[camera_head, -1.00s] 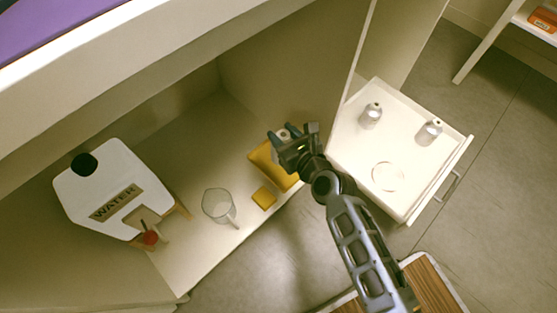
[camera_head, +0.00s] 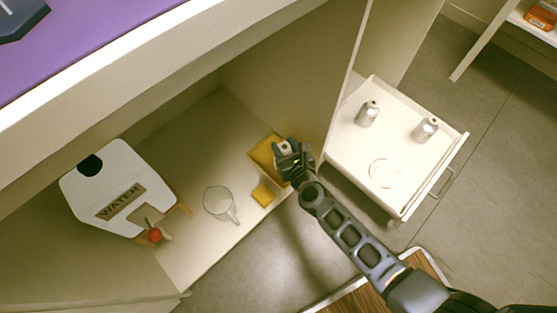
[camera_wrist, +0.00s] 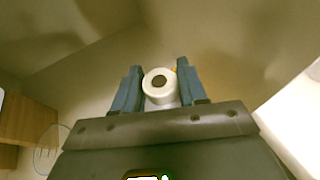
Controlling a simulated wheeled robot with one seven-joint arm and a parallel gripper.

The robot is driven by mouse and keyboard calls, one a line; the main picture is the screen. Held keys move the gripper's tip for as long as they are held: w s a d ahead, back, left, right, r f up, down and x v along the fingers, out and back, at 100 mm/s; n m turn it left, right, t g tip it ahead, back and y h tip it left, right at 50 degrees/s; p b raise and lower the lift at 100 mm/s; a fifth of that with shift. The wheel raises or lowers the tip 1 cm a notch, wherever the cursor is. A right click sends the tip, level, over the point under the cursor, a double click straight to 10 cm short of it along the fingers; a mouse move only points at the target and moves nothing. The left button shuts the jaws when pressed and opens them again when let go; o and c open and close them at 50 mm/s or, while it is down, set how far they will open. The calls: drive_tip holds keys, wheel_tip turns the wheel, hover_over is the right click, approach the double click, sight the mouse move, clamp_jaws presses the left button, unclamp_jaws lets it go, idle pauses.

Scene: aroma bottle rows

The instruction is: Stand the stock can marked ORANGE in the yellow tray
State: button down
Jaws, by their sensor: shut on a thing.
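My gripper (camera_head: 284,148) is shut on a silver can, which shows as a pale round top with a dark hole in the wrist view (camera_wrist: 159,84), between the two blue fingers. The can's label is hidden, so I cannot read its marking. The yellow tray (camera_head: 257,150) lies in the open cupboard, and my gripper and the can are over its right part. I cannot tell whether the can touches the tray floor. In the wrist view only a sliver of yellow shows beside the can.
The cupboard side wall (camera_head: 300,75) is close on the right. Two silver cans (camera_head: 367,114) (camera_head: 425,129) stand in the white drawer (camera_head: 384,211).

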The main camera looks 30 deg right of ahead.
drive_tip(key=shift+f+b, duration=3.95)
drive_tip(key=shift+f, duration=1)
drive_tip(key=shift+f, duration=0.15)
drive_tip(key=c, duration=0.6)
unclamp_jaws()
drive_tip(key=shift+r, duration=0.2)
drive_tip(key=p+v, duration=0.4)
drive_tip(key=v, duration=0.8)
drive_tip(key=shift+f, duration=0.1)
